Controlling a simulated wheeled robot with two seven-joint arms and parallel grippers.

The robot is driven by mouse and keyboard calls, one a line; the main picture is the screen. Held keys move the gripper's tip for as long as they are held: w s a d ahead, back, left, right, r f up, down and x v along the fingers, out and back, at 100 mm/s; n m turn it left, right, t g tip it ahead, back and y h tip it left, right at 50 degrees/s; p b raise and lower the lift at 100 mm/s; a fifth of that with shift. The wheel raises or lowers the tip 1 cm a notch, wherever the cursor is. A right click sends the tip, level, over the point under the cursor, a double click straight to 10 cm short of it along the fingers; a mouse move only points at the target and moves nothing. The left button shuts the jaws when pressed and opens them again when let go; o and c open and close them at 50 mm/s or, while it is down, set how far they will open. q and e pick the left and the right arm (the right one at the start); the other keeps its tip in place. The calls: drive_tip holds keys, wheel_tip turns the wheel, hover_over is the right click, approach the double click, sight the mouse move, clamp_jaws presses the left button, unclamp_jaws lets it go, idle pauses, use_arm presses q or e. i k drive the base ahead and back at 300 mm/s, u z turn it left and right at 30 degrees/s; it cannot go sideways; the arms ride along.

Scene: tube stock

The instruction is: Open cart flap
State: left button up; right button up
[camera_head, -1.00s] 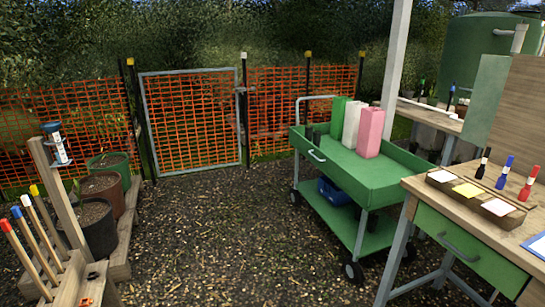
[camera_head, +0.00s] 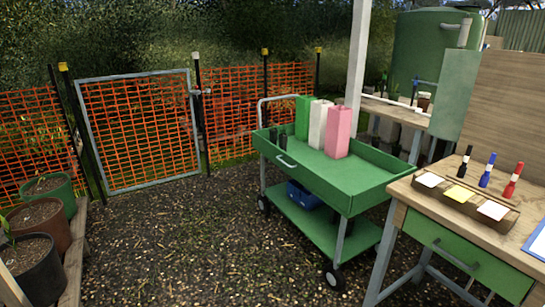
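A green two-tier cart (camera_head: 336,187) stands on the ground right of centre. Its near left side panel, the flap (camera_head: 280,158), carries a grey handle (camera_head: 286,161) and stands upright, closed against the tray. In the tray stand a green block (camera_head: 303,118), a white block (camera_head: 319,125) and a pink block (camera_head: 337,133), with small black pots (camera_head: 278,136) at the left end. Neither of my grippers is in view.
A wooden bench (camera_head: 480,222) with a green drawer (camera_head: 468,256) and several markers stands close to the cart's right. Plant pots (camera_head: 36,226) line the left. A closed mesh gate (camera_head: 137,130) is behind. The gravel (camera_head: 190,235) between is clear.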

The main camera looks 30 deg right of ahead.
sight(342, 199)
drive_tip(key=u, duration=0.05)
drive_tip(key=i, duration=2.65)
drive_tip(key=z, duration=2.25)
